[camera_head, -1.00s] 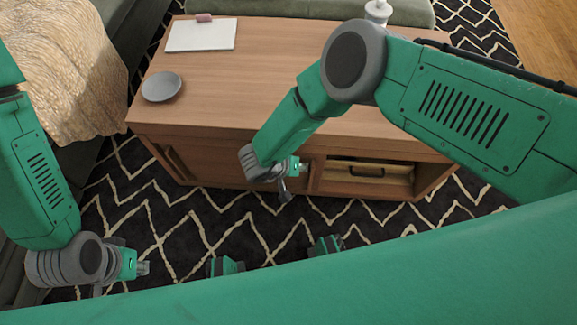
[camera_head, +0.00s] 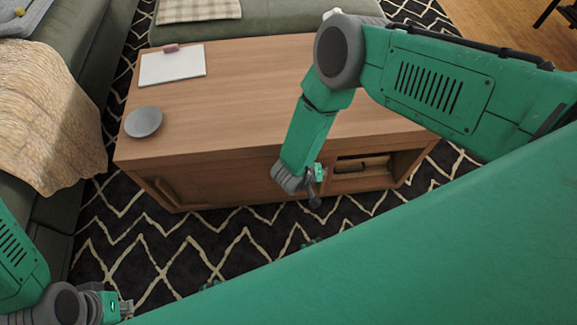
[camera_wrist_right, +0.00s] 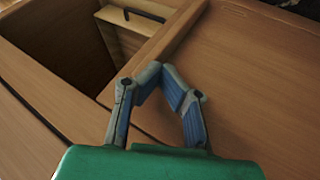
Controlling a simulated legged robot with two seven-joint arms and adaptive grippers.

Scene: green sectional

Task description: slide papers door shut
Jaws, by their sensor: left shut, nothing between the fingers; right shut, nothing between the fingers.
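The wooden coffee table (camera_head: 240,90) has a front with sliding panels. The door panel (camera_head: 235,181) covers its middle and shows in the right wrist view (camera_wrist_right: 255,75). To its right the compartment (camera_head: 375,181) stands partly open, with a light wooden box or drawer (camera_head: 362,163) inside; its black handle (camera_wrist_right: 143,14) shows in the wrist view. My right gripper (camera_head: 316,198) is shut and empty at the door's right edge; its fingertips (camera_wrist_right: 160,76) are close to that edge, contact unclear. My left gripper (camera_head: 125,308) is shut and empty, low at the left, away from the table.
A grey plate (camera_head: 143,122) and a white notepad (camera_head: 172,66) with a pink eraser-like piece (camera_head: 171,48) lie on the tabletop. Green sofa sections (camera_head: 255,22) stand behind and left, with a beige blanket (camera_head: 50,115). The patterned rug (camera_head: 160,245) in front is clear.

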